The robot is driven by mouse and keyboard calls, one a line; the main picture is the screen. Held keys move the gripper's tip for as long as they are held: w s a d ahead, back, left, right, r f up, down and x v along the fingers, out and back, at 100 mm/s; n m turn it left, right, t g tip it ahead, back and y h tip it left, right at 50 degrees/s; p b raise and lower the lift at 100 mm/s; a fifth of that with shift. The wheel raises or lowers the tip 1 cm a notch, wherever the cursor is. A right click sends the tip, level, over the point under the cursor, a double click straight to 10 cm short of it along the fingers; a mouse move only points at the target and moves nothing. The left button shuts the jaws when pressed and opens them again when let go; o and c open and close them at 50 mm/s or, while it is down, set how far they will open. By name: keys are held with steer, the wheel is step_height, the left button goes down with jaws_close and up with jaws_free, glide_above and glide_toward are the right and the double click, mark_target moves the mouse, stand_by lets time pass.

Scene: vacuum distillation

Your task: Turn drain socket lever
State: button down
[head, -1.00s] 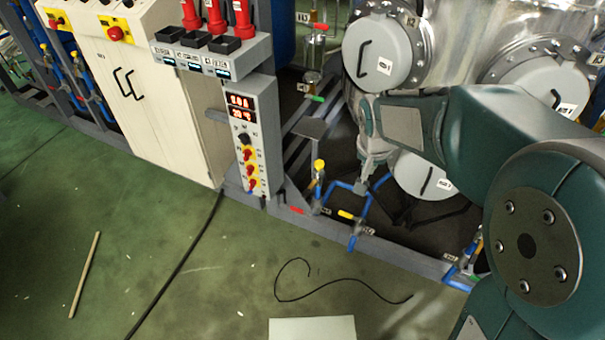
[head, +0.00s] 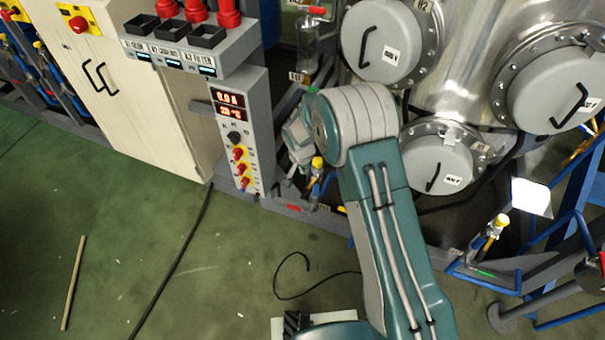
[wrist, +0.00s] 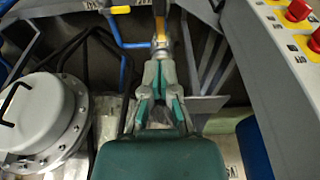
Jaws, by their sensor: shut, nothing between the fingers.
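My gripper (wrist: 161,66) is shut and empty in the wrist view, its grey and teal fingers pointing up the picture. A yellow-orange upright piece (wrist: 160,28) lies just beyond the fingertips, in line with them; I cannot tell whether they touch. In the head view, my arm reaches down to the low pipework beside the control box, and its rounded joint hides much of that area. A yellow-topped valve (head: 317,163) on blue pipe shows just below the joint. A red lever (head: 294,208) shows lower left. I cannot tell which is the drain socket lever.
The control box (head: 238,145) with red and yellow knobs stands left of my arm. Round grey hatches (head: 436,164) of the steel vessel are behind and right. A grey frame rail (head: 330,219) runs along the floor. A black cable (head: 290,283) lies on open green floor.

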mark_target(306, 192)
steer(key=x, duration=0.7)
steer(key=s+x, duration=0.1)
steer(key=x, duration=0.2)
steer(key=shift+w+a+f, duration=0.1)
steer(key=shift+a+f, duration=0.1)
steer(key=shift+f, duration=0.9)
